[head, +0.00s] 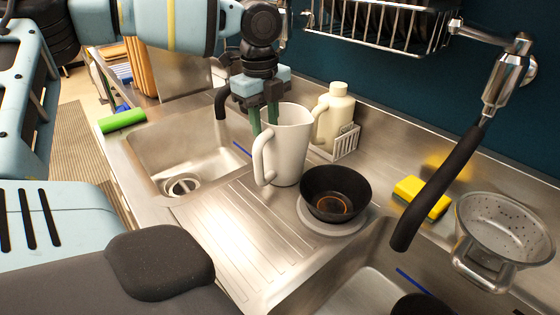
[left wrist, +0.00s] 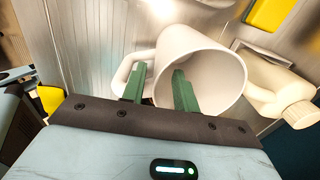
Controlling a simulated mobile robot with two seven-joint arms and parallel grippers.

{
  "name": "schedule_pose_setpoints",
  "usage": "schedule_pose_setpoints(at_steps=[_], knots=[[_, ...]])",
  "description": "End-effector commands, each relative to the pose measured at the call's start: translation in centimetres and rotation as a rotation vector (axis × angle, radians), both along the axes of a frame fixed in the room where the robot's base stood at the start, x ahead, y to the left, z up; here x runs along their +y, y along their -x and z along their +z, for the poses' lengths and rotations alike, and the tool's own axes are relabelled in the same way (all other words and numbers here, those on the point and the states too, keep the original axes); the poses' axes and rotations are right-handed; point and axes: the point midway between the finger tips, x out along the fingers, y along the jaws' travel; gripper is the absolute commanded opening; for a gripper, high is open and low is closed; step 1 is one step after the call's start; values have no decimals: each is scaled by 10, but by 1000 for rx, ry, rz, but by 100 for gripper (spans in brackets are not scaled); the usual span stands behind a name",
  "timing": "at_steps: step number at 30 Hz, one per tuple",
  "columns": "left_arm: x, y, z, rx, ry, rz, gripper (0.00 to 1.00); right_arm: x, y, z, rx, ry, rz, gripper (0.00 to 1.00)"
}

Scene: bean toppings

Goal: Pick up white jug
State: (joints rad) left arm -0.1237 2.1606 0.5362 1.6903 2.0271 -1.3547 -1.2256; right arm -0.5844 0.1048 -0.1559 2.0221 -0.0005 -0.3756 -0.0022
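The white jug (head: 292,150) stands upright on the steel drainer between the two sinks, its handle on the left. My left gripper (head: 263,118) is above the jug's handle side, pointing down, with its green fingers at the rim. In the left wrist view, the fingers (left wrist: 158,88) are spread apart on either side of the jug's wall. One finger overlaps the mouth of the jug (left wrist: 222,75), and the other is outside by the handle. No clear grip on the wall shows. My right gripper is not in view.
A black bowl (head: 350,184) stands close to the jug's right. A cream bottle (head: 340,108) and a small white rack (head: 346,143) are behind it. A black-handled tap (head: 440,185), yellow sponge (head: 421,197) and colander (head: 505,228) are at right. The drainer in front is clear.

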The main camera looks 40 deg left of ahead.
Motion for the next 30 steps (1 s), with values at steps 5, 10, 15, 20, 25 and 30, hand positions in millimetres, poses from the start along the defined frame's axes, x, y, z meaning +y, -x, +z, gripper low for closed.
schedule_pose_setpoints(at_steps=[5, 10, 15, 20, 25, 30], knots=[[5, 1, -25, 3, 1, 1, 30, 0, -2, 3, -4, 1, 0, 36], [5, 0, -44, 2, -1, 1, 30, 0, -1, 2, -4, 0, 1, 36], [5, 0, -48, 0, -1, 1, 30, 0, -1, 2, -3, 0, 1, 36], [5, 0, -48, 0, -1, 1, 26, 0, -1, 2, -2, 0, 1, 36], [5, 0, -48, 0, -1, 1, 4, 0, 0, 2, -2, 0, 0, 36], [5, 0, -47, 0, 0, 1, 0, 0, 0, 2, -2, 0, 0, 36]])
